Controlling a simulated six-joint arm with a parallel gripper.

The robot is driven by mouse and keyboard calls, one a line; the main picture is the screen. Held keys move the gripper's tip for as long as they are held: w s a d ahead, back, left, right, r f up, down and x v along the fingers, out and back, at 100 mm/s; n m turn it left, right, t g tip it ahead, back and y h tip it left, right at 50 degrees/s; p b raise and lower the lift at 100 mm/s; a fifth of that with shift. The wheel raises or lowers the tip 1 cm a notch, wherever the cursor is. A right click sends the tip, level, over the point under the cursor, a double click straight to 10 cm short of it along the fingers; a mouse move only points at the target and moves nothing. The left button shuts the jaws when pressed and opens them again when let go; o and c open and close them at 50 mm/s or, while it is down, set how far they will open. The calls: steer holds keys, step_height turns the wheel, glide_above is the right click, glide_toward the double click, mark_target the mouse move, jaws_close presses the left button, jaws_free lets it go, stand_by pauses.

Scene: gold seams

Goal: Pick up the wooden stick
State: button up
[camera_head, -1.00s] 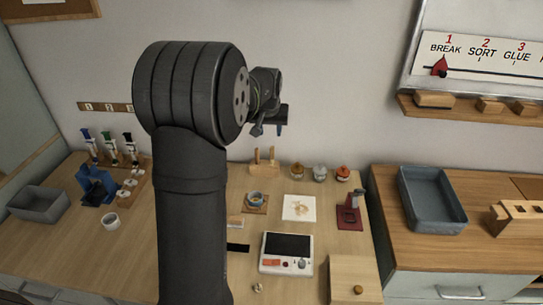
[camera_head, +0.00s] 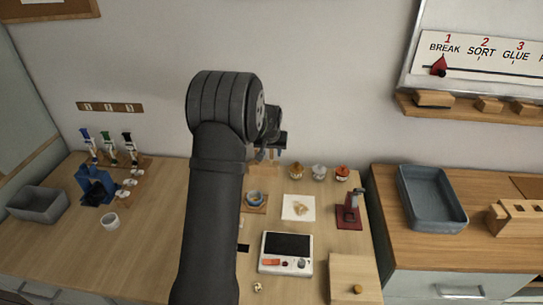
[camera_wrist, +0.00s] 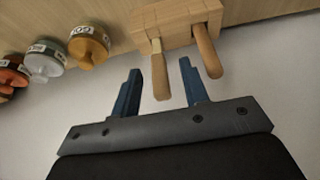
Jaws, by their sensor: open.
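A light wooden block (camera_wrist: 178,20) holds two wooden sticks that stick out of it: one stick (camera_wrist: 160,76) in the middle of the wrist view, the other stick (camera_wrist: 206,54) to its right. In the head view the wooden block (camera_head: 262,171) is at the back of the bench, with my gripper (camera_head: 270,153) in front of its upper part. In the wrist view my gripper (camera_wrist: 160,68) is open with blue fingers. The middle stick appears between the fingers; the other is beyond the right finger. I cannot tell whether anything touches.
Labelled jars (camera_wrist: 86,46) stand beside the block, and show to its right in the head view (camera_head: 319,172). The wall is close behind.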

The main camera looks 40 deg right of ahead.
steer(key=shift+x, duration=0.95)
jaws_close()
